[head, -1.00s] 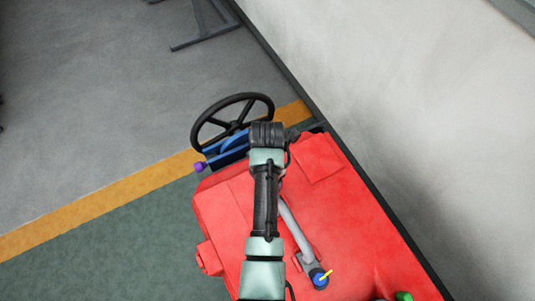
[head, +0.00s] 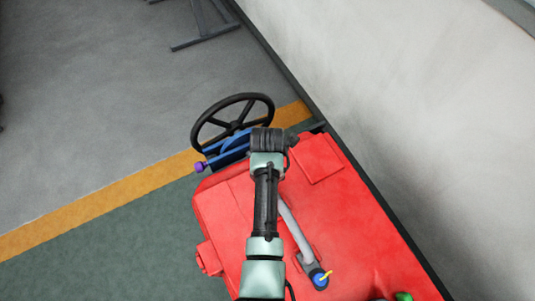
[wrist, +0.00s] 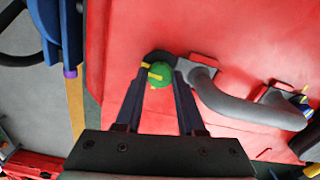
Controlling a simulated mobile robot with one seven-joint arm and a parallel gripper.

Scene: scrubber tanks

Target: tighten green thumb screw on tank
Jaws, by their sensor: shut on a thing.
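The green thumb screw (wrist: 160,74) is a round green knob with a yellow mark. It sits at a dark fitting at one end of a grey pipe on the red tank (wrist: 245,30). My gripper (wrist: 160,80) has its two dark fingers on either side of the knob and is shut on it. In the head view, my arm covers this screw and my gripper. The red tank (head: 225,215) fills the lower middle of the head view.
A grey pipe (head: 296,228) runs to a blue knob (head: 320,280) with a yellow pointer. Another green part (head: 403,296) shows at the bottom edge. A black steering wheel (head: 232,122) stands beyond the tank. A pale wall (head: 400,90) runs along the right.

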